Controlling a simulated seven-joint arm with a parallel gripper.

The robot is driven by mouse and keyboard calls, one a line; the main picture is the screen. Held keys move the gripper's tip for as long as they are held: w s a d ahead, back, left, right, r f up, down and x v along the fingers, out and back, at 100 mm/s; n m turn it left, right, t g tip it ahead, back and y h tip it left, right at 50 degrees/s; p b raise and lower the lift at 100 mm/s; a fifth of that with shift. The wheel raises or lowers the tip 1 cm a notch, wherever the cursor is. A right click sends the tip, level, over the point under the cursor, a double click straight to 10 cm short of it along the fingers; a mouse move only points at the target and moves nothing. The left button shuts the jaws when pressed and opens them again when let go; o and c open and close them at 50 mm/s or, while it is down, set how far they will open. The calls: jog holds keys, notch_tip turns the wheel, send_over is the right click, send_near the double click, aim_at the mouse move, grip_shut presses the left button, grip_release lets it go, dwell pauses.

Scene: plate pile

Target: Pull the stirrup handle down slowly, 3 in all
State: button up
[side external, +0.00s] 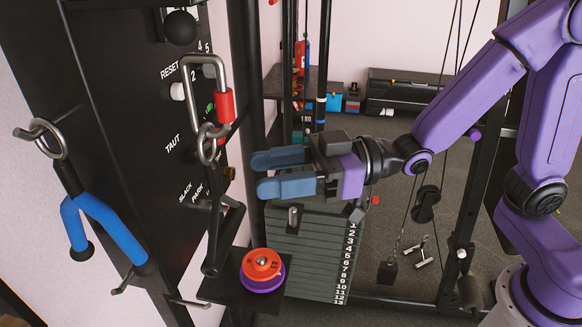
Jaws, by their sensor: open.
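A dark stirrup handle (234,222) hangs from a steel ring (208,145) below a steel carabiner (188,72) with a red sleeve (225,105). The handle is seen nearly edge-on, in front of the black panel. My gripper (258,174) has blue-grey fingers pointing left, level with the ring and the top of the handle. The fingers are apart with nothing between them. They appear to the right of the handle with a gap; the depth between them is hard to judge.
A black panel (140,110) carries RESET, TAUT, SLACK and PARK markings and a small green mark. A blue-armed handle (82,215) hangs at left. Orange and purple discs (262,265) sit on a small black shelf (222,292). A numbered weight stack (315,260) stands below my gripper.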

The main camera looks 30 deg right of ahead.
aim_at(216, 191)
jog(key=shift+x, duration=4)
grip_shut()
